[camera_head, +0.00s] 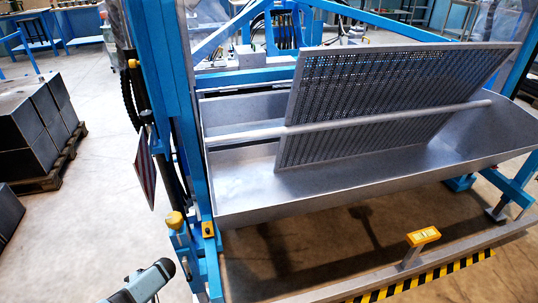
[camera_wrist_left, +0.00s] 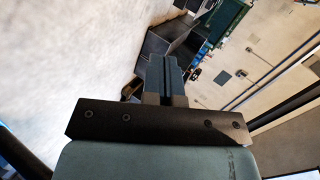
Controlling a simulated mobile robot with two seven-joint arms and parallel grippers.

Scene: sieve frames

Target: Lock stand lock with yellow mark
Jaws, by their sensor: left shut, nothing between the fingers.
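A blue upright stand (camera_head: 170,70) rises left of the metal trough. Low on it is a stand lock with a yellow cap (camera_head: 174,220) on a grey-blue post. A small yellow mark with a dark spot (camera_head: 208,229) sits on the stand just right of it. In the left wrist view my left gripper (camera_wrist_left: 165,62) has its fingers together, with nothing between them. In the head view part of my left arm shows at the bottom, below and left of the stand lock and apart from it. My right gripper is out of view.
A perforated sieve frame (camera_head: 370,100) stands tilted in the grey trough (camera_head: 240,195). A yellow-topped pedal or handle (camera_head: 423,237) stands on a bar with black-yellow stripes at the lower right. Dark blocks (camera_head: 35,120) sit on a pallet at the left. Floor between them is clear.

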